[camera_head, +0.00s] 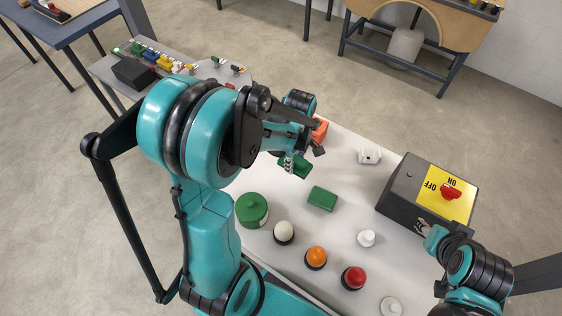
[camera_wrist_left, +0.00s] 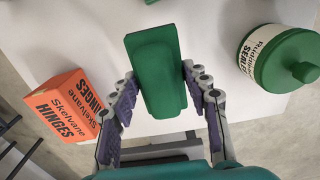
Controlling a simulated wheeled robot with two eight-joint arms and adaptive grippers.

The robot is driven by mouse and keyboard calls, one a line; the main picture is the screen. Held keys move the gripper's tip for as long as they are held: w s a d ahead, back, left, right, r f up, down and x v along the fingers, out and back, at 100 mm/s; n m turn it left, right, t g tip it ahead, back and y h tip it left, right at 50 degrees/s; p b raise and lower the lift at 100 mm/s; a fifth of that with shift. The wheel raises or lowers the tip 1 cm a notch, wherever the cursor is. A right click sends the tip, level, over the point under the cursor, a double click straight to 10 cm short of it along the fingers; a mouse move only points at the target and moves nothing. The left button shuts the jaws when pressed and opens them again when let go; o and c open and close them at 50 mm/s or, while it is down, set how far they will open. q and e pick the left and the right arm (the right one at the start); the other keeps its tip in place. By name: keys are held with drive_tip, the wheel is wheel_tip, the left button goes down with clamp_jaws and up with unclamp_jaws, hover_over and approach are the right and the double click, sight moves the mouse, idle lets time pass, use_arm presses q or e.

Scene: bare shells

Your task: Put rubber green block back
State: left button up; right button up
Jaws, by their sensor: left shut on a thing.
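A green block (camera_wrist_left: 157,72) is between the fingers of my left gripper (camera_wrist_left: 160,88), which is shut on its sides. In the head view the held block (camera_head: 297,166) shows partly behind the gripper (camera_head: 296,156), over the far left part of the white table. A second green block (camera_head: 322,198) lies flat on the table, nearer and to the right; only its edge shows at the top of the wrist view.
An orange hinges box (camera_wrist_left: 66,105) stands close to the left gripper, a green sealer tin (camera_head: 251,210) on its other side. White, orange and red knobs line the front. A black switch box (camera_head: 405,192) stands right. A side table (camera_head: 103,68) with small items is at back left.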

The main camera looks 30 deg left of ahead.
use_arm(q)
drive_tip(key=a+f, duration=0.1)
drive_tip(key=a, duration=0.1)
drive_tip(key=w+a+f+b, duration=0.1)
drive_tip(key=a, duration=0.1)
drive_tip(key=a+f, duration=0.1)
drive_tip(key=a, duration=0.1)
drive_tip(key=shift+w+a+f+b, duration=0.15)
drive_tip(key=shift+w+f+b, duration=0.15)
drive_tip(key=shift+f, duration=0.1)
drive_tip(key=shift+a+f, duration=0.15)
drive_tip(key=shift+f+b, duration=0.9)
drive_tip(key=shift+f, duration=1.1)
drive_tip(key=shift+r, duration=0.1)
drive_tip(key=o, duration=1.3)
